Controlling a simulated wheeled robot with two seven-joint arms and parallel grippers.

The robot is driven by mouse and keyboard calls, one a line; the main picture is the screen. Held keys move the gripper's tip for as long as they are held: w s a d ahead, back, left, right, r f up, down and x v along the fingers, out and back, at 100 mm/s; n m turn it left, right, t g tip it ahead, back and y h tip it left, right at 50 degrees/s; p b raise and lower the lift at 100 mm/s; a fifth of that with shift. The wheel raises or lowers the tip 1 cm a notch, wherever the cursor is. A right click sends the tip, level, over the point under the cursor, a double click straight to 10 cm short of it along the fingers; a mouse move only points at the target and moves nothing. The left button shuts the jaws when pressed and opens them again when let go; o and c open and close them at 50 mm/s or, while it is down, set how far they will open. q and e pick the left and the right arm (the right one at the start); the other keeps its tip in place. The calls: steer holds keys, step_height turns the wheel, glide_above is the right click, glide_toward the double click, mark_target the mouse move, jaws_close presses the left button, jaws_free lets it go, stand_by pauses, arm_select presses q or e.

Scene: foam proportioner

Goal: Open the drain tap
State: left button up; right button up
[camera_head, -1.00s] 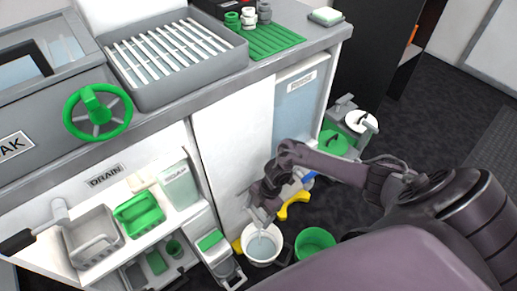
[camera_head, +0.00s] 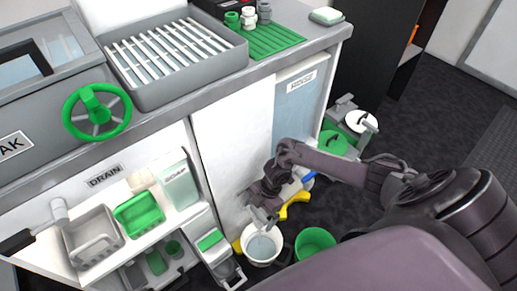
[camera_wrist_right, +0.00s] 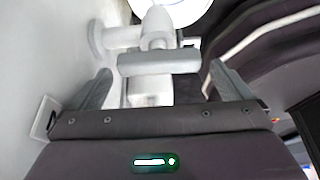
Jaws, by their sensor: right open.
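A pale grey tap (camera_wrist_right: 158,62) with a flat crossbar handle sticks out from a white panel in the right wrist view. My right gripper (camera_wrist_right: 160,88) is open, with one finger on each side of the tap's lower part. I cannot tell whether a finger touches it. In the head view my right gripper (camera_head: 262,216) is low against the white cabinet, just above a white bucket (camera_head: 262,247), and it hides most of the tap. The bucket's rim (camera_wrist_right: 172,12) also shows beyond the tap in the wrist view. My left gripper is not in view.
A green bucket (camera_head: 314,242) stands right of the white one. A green handwheel (camera_head: 97,112) is on the cabinet front. Dark floor is open at right.

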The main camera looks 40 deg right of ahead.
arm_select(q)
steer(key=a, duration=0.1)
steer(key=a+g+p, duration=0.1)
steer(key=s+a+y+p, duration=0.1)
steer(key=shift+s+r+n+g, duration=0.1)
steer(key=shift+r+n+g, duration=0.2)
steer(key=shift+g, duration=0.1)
arm_select(e)
steer(key=v, duration=0.7)
steer(key=shift+r, duration=0.35)
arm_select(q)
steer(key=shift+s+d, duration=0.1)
arm_select(e)
steer(key=shift+d, duration=0.1)
